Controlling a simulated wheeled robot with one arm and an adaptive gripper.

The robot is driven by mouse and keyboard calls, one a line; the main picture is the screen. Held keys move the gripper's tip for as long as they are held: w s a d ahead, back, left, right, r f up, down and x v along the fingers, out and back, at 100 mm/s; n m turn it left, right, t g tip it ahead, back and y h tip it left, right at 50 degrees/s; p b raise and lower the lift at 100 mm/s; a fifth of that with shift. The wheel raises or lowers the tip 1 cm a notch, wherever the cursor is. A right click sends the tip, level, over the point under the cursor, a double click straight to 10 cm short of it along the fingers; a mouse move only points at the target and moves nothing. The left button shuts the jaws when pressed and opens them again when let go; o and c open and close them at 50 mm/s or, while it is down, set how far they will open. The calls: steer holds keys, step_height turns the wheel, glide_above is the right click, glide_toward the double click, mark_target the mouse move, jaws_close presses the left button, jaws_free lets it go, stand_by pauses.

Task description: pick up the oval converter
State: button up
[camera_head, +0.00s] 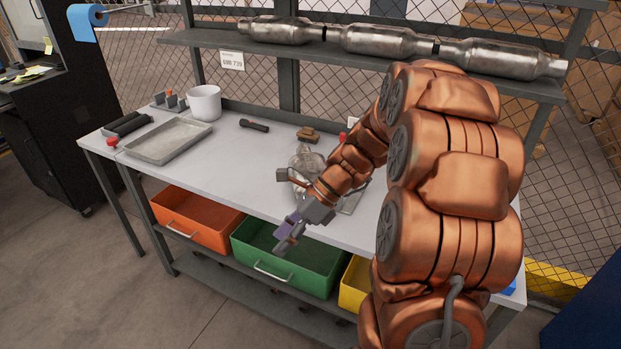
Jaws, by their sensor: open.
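Several silvery metal converter bodies show. On the upper shelf lie a left one (282,30), a middle one (379,41) and a right one (500,57), end to end. I cannot tell surely which is the oval converter; the middle one looks somewhat flattened. Another shiny metal object (303,163) sits on the bench, partly hidden by my arm. My gripper (287,234) is open and appears empty. It points down and left in front of the bench's front edge, above the green bin, well below the shelf and apart from the converters on it.
The bench (235,160) holds a grey tray (160,146), a white bucket (204,103), a black torch (254,125) and a brown brush (308,134). Orange (191,228), green (307,278) and yellow (352,290) bins sit below. The shelf (215,43) overhangs the bench's back.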

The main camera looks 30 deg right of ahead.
steer(key=w+d+f+m+t, duration=0.2)
steer(key=d+m, duration=0.4)
steer(key=d, duration=0.2)
steer(key=w+d+f+m+t, duration=0.2)
steer(key=d+m+t, duration=0.1)
steer(key=d+m, duration=0.3)
steer(key=w+d+f+m+t, duration=0.3)
steer(key=d+m, duration=0.3)
steer(key=d, duration=0.4)
steer(key=shift+w+d, duration=0.1)
steer(key=shift+d, duration=0.1)
steer(key=shift+m, duration=0.3)
steer(key=shift+w+d+p+x, duration=0.15)
steer(key=shift+p+x, duration=0.3)
steer(key=shift+x, duration=1.45)
steer(key=shift+w+d+p+x, duration=0.15)
steer(key=shift+p+x, duration=0.3)
steer(key=shift+x, duration=1.5)
steer(key=shift+r, duration=0.1)
jaws_close()
steer(key=shift+w, duration=0.1)
